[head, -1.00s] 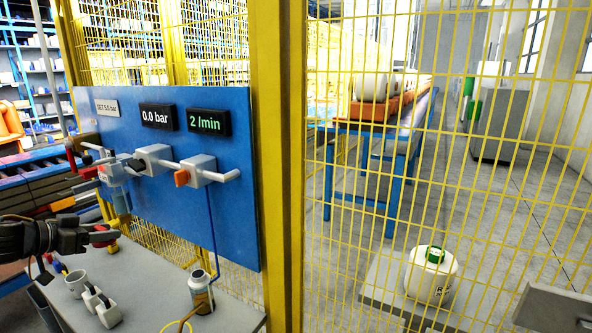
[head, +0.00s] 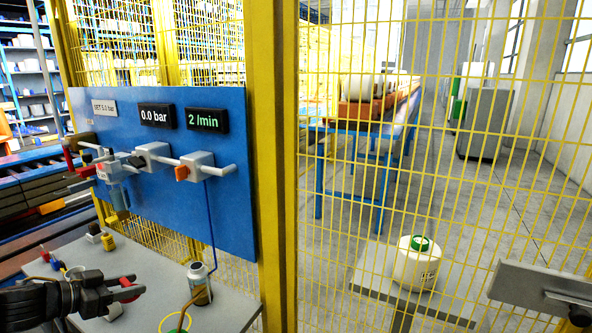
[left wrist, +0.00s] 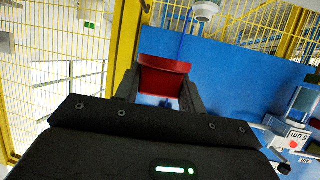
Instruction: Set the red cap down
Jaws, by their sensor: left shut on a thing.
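My left gripper (head: 124,290) is low over the grey bench at the lower left of the head view. It is shut on the red cap (head: 129,282), which is partly hidden by the fingers. In the left wrist view the red cap (left wrist: 163,78) sits between the two fingers of the left gripper (left wrist: 160,85), with its curved red wall showing. The cap appears to be above the bench top (head: 150,262); I cannot tell the exact gap.
A yellow piece (head: 108,242) stands farther back. A metal canister (head: 199,283) with hoses stands right.

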